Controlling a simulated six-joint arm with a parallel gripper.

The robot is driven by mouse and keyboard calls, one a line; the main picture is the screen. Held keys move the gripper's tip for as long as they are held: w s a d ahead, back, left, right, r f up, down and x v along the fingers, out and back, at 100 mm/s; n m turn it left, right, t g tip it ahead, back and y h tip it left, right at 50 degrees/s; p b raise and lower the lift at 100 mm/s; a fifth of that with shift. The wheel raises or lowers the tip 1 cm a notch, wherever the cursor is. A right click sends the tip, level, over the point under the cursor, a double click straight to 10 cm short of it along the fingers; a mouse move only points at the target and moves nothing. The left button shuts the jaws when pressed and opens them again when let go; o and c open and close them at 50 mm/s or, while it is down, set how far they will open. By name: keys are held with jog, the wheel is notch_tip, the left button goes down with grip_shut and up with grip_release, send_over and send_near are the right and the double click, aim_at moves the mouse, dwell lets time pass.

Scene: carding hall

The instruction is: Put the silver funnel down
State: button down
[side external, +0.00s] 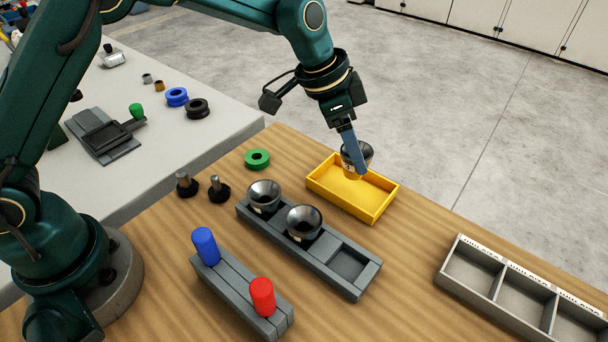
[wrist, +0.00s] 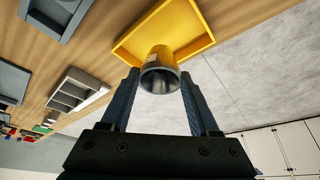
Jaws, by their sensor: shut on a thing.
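My gripper (side external: 360,171) is shut on a silver funnel (side external: 367,154) with a pale label, at the yellow tray (side external: 385,205). In the wrist view the funnel (wrist: 160,79) sits between the fingertips (wrist: 159,73), wide mouth towards the camera, with the yellow tray (wrist: 205,45) behind it. In the side view its lower end overlaps the tray's far part; I cannot tell whether it touches the tray floor. Two similar funnels (side external: 264,194) (side external: 304,221) stand upright in a grey rack (side external: 325,272), whose right-hand square recess is empty.
A grey block (side external: 240,292) with a blue peg (side external: 205,246) and a red peg (side external: 262,297) lies in front. A green ring (side external: 257,159) and two dark knobbed pieces (side external: 219,189) are left of the tray. A divided grey box (side external: 480,270) is at right.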

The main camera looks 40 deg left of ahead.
aim_at(347, 156)
jog(key=shift+d+f, duration=0.1)
jog(key=shift+f, duration=1.95)
jog(key=shift+f, duration=0.15)
jog(key=shift+c, duration=0.6)
grip_release()
jog(key=v, duration=1.2)
jog(key=s+a+n+t+y, duration=0.1)
jog(key=s+a+n, duration=0.3)
jog(key=s, duration=0.6)
jog(key=s+a+r+n+t+y, duration=0.1)
jog(key=s+a+n, duration=0.4)
jog(key=s, duration=0.5)
jog(key=shift+a+r+y, duration=0.3)
jog(key=shift+a+y, duration=0.3)
jog(key=shift+a, duration=0.3)
